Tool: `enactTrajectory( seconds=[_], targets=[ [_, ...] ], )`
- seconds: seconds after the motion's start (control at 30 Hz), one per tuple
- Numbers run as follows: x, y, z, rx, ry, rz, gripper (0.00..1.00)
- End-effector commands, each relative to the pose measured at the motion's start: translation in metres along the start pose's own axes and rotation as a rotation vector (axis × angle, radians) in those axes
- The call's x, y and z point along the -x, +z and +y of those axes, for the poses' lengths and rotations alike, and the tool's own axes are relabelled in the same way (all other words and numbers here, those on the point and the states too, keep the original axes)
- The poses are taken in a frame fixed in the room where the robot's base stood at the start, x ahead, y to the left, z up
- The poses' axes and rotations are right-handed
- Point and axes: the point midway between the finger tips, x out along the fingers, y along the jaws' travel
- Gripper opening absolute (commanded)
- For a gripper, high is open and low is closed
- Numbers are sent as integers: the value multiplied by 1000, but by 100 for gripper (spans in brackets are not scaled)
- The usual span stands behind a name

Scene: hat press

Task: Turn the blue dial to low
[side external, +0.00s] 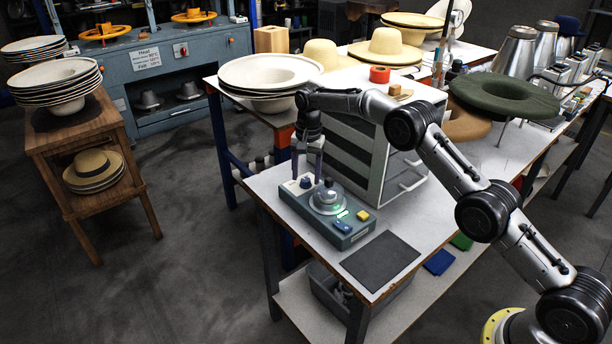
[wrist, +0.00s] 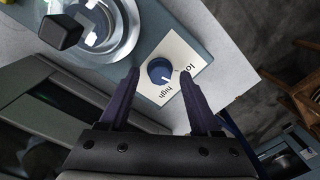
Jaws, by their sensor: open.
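The blue dial (wrist: 160,70) is a small round knob on a white label plate (wrist: 182,51) marked "low" and "high". A white pointer mark shows on its lower right edge in the wrist view, toward the "high" lettering. In the side view the dial (side external: 306,183) sits at the far left end of the grey-green control box (side external: 334,221). My gripper (side external: 308,177) points down over that end of the box. In the wrist view its two dark fingers (wrist: 160,76) are open, one on each side of the dial, with clear gaps and nothing held. I cannot tell their exact height.
The box also carries a round metal piece with a black-topped knob (side external: 328,196), a blue button (side external: 342,226) and a yellow button (side external: 363,215). A grey drawer cabinet (side external: 400,150) stands close behind. A dark mat (side external: 380,261) lies in front on the table.

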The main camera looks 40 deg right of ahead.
Motion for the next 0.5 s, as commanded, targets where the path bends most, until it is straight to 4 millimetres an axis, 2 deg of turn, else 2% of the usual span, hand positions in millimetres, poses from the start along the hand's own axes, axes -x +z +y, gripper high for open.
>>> enactTrajectory(
  seconds=[0.13,0.37,0.4,0.5],
  targets=[
    [-7,0,0,0,0,0,64],
    [-8,0,0,0,0,0,64],
    [-7,0,0,0,0,0,62],
    [-7,0,0,0,0,0,44]
  ],
)
